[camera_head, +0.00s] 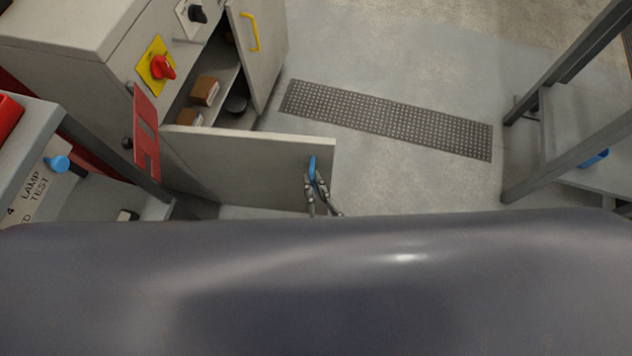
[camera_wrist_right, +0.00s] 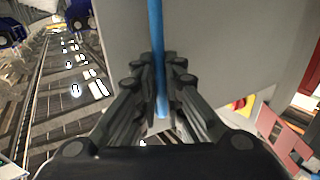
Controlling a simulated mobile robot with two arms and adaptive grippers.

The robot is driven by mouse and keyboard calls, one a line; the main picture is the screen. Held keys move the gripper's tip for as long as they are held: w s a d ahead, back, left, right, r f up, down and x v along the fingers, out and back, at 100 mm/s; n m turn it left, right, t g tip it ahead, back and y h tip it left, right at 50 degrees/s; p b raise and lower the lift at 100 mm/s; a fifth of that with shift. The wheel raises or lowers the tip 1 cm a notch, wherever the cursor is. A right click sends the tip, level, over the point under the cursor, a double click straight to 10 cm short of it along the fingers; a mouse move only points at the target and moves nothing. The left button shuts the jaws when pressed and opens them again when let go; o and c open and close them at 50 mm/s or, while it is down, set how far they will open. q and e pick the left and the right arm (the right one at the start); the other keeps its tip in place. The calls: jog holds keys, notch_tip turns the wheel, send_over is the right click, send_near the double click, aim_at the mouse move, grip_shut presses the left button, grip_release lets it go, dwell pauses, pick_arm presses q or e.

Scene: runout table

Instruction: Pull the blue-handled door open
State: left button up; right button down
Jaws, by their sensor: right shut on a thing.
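The blue-handled door (camera_head: 235,168) is a light grey panel that stands swung out from the grey cabinet (camera_head: 60,32). Its blue handle (camera_head: 312,167) is an upright bar near the door's free edge. My right gripper (camera_head: 315,182) is shut on the blue handle. In the right wrist view the blue handle (camera_wrist_right: 157,60) runs between the two fingers of my right gripper (camera_wrist_right: 160,85), with the grey door (camera_wrist_right: 215,50) behind it. My left gripper is in neither view.
A second door with a yellow handle (camera_head: 251,32) also stands open. Brown boxes (camera_head: 204,91) lie on the cabinet shelves. A red switch (camera_head: 162,67) and a red plate (camera_head: 146,135) are at left. A perforated mat (camera_head: 388,119) lies on open floor; a grey frame (camera_head: 560,110) stands right.

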jog(key=c, duration=1.7)
grip_release()
jog(key=shift+s+a, duration=0.1)
jog(key=shift+a, duration=0.7)
jog(key=shift+d, duration=0.15)
jog(key=shift+s+d, duration=0.1)
jog(key=v, duration=1.1)
jog(key=shift+s, duration=0.3)
jog(key=shift+d, duration=0.1)
